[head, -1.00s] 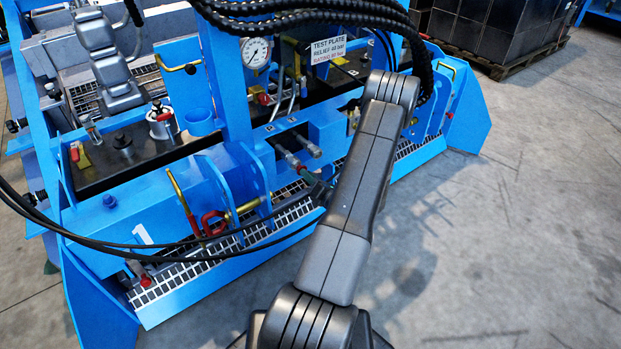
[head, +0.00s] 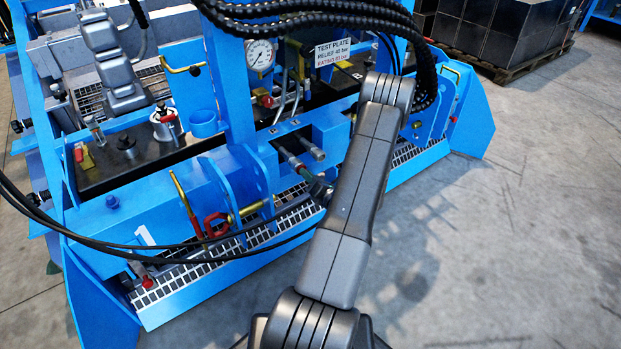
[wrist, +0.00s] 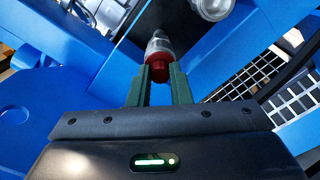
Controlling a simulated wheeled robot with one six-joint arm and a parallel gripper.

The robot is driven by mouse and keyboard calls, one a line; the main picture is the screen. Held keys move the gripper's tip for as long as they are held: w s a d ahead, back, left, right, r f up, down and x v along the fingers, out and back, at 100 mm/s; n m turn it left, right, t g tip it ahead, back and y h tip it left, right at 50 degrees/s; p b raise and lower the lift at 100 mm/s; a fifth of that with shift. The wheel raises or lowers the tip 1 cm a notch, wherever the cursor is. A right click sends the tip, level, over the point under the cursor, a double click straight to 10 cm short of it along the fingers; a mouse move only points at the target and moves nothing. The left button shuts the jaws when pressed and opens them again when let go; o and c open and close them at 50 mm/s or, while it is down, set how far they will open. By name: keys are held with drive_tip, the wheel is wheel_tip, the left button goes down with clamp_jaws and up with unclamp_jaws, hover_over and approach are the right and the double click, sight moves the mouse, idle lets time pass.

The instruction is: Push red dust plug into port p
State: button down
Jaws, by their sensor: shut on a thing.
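In the wrist view my gripper (wrist: 161,84) has its two green fingers shut on the red dust plug (wrist: 160,72). The plug's red end shows between and just beyond the fingertips. A silver cylindrical fitting (wrist: 158,46) stands in line right behind the plug. The plug appears to meet its end, but I cannot tell how far in it sits. No letter p is readable on the fitting.
Blue frame walls (wrist: 235,55) stand close on both sides of the fitting. A perforated metal step (wrist: 290,98) lies at the right. In the head view black hoses (head: 150,246) cross the front of the blue machine. Open concrete floor (head: 510,240) lies to the right.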

drive_tip(key=shift+w+a, duration=0.1)
drive_tip(key=shift+w, duration=0.05)
drive_tip(key=c, duration=1.3)
unclamp_jaws()
drive_tip(key=shift+o, duration=0.2)
drive_tip(key=p+v, duration=0.2)
drive_tip(key=v, duration=1.1)
drive_tip(key=shift+s+d, duration=0.25)
drive_tip(key=shift+s, duration=0.1)
drive_tip(key=shift+w, duration=0.15)
drive_tip(key=b+x, duration=0.2)
drive_tip(key=x, duration=1.1)
